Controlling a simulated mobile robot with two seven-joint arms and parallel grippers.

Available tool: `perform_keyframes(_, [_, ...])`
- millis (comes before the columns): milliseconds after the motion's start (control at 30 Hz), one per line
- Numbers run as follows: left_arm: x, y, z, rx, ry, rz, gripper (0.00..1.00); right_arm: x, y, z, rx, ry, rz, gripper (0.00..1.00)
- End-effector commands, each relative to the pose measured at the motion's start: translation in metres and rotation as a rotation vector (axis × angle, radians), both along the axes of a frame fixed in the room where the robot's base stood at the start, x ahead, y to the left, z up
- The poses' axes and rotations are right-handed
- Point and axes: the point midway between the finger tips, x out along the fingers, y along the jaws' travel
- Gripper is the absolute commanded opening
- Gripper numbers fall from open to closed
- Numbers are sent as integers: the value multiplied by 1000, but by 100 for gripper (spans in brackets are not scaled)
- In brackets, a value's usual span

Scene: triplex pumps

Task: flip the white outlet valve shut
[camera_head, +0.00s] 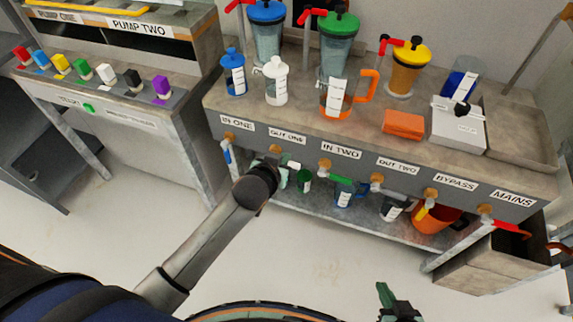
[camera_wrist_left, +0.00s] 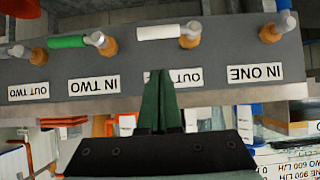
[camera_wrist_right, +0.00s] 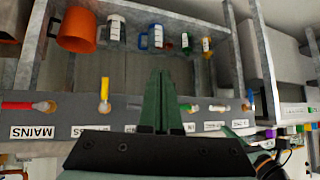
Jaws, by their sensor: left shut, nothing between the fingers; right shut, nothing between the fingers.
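The white outlet valve handle (camera_wrist_left: 158,32) is on the grey front panel at the OUT ONE label in the left wrist view. It lies sideways along the panel, pointing toward IN TWO, from an orange-based stem (camera_wrist_left: 190,37). My left gripper (camera_wrist_left: 159,76) is shut and empty; its fingertips overlap the OUT ONE label, with a gap to the handle in the picture. In the head view my left wrist hides its fingers. The white handle also shows small in the right wrist view (camera_wrist_right: 217,108). My right gripper (camera_wrist_right: 160,75) is shut and empty, away from the panel (camera_head: 395,300).
Neighbouring handles are close: blue (camera_wrist_left: 284,8) at IN ONE and green (camera_wrist_left: 68,42) at IN TWO. Yellow (camera_wrist_right: 105,90) and red (camera_wrist_right: 18,106) handles are farther along. Cups and an orange bucket (camera_head: 435,217) stand on the shelf below. Open floor lies in front.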

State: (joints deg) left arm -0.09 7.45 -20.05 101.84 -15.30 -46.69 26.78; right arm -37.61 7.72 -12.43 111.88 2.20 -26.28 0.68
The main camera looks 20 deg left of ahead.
Motion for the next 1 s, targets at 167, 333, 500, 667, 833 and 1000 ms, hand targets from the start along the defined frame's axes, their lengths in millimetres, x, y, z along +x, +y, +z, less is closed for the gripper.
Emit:
perform_keyframes(167, [17,-1,-26,0,3,-1,0,5,4,-3,5,-8,6,0])
perform_keyframes(333, [21,-1,-43,-1,1,-1,0,6,8,-4,10,-8,14,0])
perform_keyframes(500, [22,-2,-49,-2,0,-1,0,5,11,-6,13,-5,21,0])
perform_keyframes(667, [22,-1,-49,-2,0,-1,0,5,12,-5,12,-4,23,0])
perform_keyframes(833, [22,-1,-49,-1,0,-1,0,5,11,-5,12,-5,24,0])
perform_keyframes(1000, [22,2,-49,7,0,-1,0,6,10,-5,11,-6,22,0])
